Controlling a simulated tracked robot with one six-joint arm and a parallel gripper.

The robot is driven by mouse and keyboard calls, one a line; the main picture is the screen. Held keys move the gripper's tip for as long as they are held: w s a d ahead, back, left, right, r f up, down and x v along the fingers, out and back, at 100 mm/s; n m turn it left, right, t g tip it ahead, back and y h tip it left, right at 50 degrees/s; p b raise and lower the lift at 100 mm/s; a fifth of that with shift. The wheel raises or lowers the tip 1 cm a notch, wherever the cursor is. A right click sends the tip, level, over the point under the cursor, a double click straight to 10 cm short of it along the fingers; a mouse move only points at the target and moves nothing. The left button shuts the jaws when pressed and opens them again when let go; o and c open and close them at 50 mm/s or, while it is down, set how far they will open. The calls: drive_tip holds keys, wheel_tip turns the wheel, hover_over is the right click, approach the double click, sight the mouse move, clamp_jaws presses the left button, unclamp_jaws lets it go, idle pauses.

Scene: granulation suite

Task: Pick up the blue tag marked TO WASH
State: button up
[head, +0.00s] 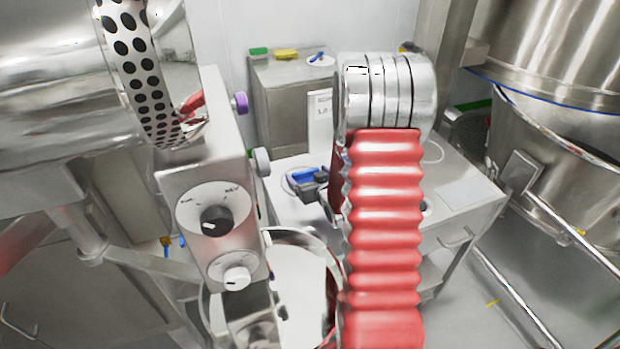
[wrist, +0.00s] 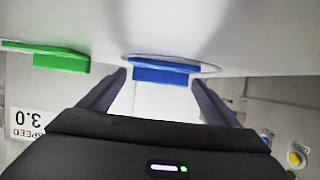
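A blue tag (head: 308,175) lies on a pale round dish (head: 289,182) on the metal table, just left of my arm. It also shows in the wrist view (wrist: 162,72), where the picture is upside down. My gripper (wrist: 160,80) is open, with one dark finger on each side of the tag's near edge. I cannot tell whether the fingertips touch it. In the head view my gripper (head: 319,184) is partly hidden by my red-sleeved arm. No writing on the tag can be read.
A green block (wrist: 60,60) lies left of the blue tag in the wrist view. A cabinet (head: 292,98) behind bears a green block (head: 258,53), a yellow block (head: 286,54) and a white dish (head: 320,60). A control box (head: 212,205) stands close on the left, steel vessels (head: 555,50) on the right.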

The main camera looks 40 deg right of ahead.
drive_tip(key=c, duration=0.9)
drive_tip(key=shift+r, duration=0.15)
wheel_tip(320, 180, up, 10)
drive_tip(key=shift+f, duration=0.15)
idle(0.7)
